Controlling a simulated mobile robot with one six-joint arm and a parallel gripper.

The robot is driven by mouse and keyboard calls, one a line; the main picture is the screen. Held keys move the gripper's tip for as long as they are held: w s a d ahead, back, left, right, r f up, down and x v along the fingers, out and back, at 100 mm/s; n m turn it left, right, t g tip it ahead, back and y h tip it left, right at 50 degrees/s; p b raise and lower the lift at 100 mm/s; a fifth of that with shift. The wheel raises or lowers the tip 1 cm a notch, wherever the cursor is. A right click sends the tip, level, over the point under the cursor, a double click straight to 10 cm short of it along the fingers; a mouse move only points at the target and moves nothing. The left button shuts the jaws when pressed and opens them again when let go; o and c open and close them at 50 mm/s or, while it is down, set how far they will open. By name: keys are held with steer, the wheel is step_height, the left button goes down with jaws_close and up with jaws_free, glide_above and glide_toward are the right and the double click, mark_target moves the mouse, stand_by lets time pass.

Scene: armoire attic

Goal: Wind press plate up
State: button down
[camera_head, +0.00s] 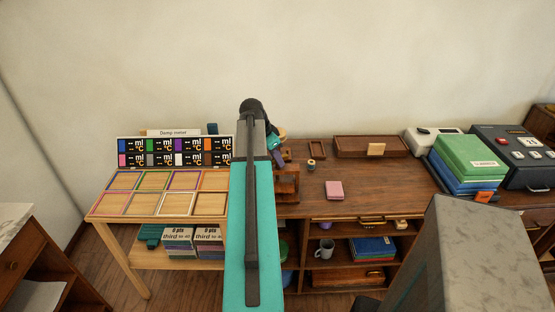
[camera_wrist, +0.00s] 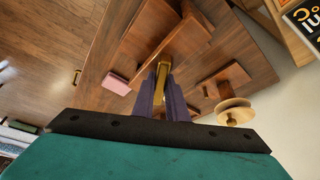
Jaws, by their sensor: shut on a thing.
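The wooden press (camera_head: 287,187) stands on the dark desk, mostly hidden behind my teal arm in the head view. In the wrist view its brown wooden parts (camera_wrist: 150,38) fill the upper middle. A brass handle (camera_wrist: 161,57) sticks out from them toward my gripper. My gripper (camera_wrist: 164,80) has its dark purple fingers closed around this brass handle. A round pale wooden piece (camera_wrist: 236,113) lies right of the fingers, next to a wooden board (camera_wrist: 220,85). I cannot tell which part is the press plate or how high it stands.
A pink block (camera_head: 335,190) lies on the desk (camera_head: 400,195) right of the press; a small spool (camera_head: 311,164) and wooden tray (camera_head: 365,147) lie behind. Left is a light table with framed squares (camera_head: 160,195). Green and blue stacked boxes (camera_head: 465,165) stand right.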

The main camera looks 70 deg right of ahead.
steer(key=c, duration=1.8)
jaws_free()
steer(key=shift+o, duration=0.2)
steer(key=shift+r, duration=0.1)
steer(key=b+v, duration=0.2)
steer(key=v, duration=1.1)
steer(key=shift+w+r, duration=0.15)
steer(key=shift+r, duration=0.15)
